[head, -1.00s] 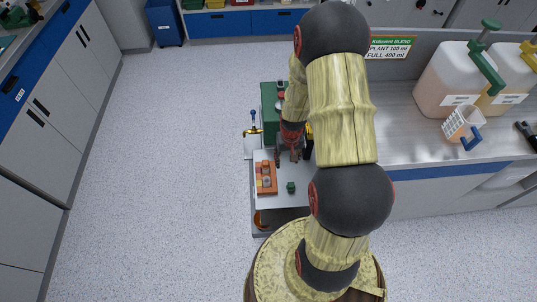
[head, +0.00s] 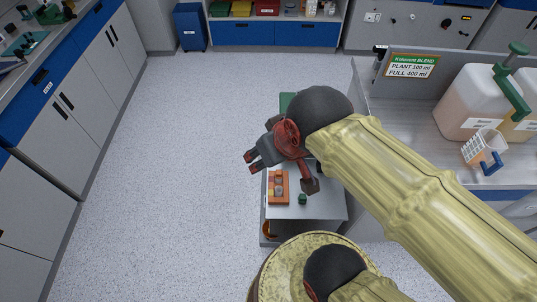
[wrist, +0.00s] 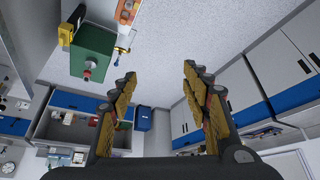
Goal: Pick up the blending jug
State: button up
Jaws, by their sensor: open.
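A small clear-white jug with a grid pattern and a blue handle (head: 482,147), which I take for the blending jug, stands on the grey counter at the right of the head view. My gripper (head: 252,160) is far to its left, pointing left above the floor and the small grey cart. In the wrist view my gripper (wrist: 157,92) is open, with nothing between its fingers. I do not make out the jug in the wrist view.
Large jugs with green pumps (head: 480,100) stand behind the small jug. A sign (head: 411,66) is at the counter's back left. The cart carries an orange tray (head: 278,187) and a green box, seen in the wrist view (wrist: 92,52). The floor at left is clear.

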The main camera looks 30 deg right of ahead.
aim_at(484, 154)
jog(key=z, duration=2.85)
